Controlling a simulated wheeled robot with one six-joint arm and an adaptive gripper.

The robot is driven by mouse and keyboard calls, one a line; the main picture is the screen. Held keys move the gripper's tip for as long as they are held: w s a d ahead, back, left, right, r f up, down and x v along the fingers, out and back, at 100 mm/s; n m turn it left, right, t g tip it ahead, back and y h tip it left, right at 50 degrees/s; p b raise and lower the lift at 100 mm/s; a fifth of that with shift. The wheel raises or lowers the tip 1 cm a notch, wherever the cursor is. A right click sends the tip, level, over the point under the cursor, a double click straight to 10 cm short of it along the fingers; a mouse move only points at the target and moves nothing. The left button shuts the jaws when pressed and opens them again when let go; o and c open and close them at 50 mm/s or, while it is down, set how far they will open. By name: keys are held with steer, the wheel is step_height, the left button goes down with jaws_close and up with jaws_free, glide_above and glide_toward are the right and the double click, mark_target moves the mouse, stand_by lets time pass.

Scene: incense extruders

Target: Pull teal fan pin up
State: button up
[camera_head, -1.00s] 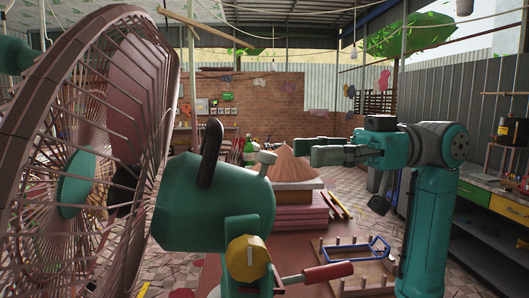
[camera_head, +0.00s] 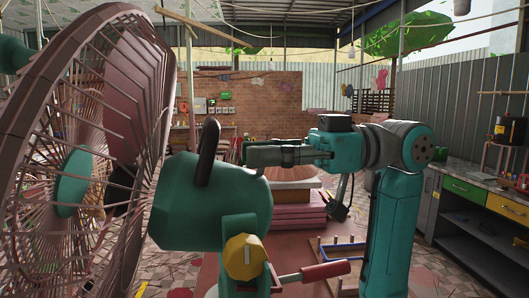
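The teal fan's motor housing (camera_head: 210,205) stands upright in the front left, with a dark curved handle (camera_head: 207,152) on top. The round wire fan cage (camera_head: 95,165) fills the left side. My gripper (camera_head: 250,154) reaches in from the right, level, with its fingertips over the right end of the housing top, just right of the handle. The small pin there is hidden at or behind the fingertips. I cannot tell whether the fingers touch it or how far apart they are.
A yellow knob (camera_head: 244,257) and a red-handled lever (camera_head: 325,271) sit on the fan's neck below. Pink stacked slabs (camera_head: 298,212) and a wooden pegged frame (camera_head: 340,250) lie behind. A counter with drawers (camera_head: 470,190) stands at the right.

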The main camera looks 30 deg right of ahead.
jaws_close()
steer(key=shift+d+r, duration=0.2)
steer(key=shift+r, duration=0.7)
steer(key=o, duration=0.8)
jaws_free()
steer(key=shift+c, duration=0.2)
steer(key=v, duration=1.2)
steer(key=shift+d, duration=0.1)
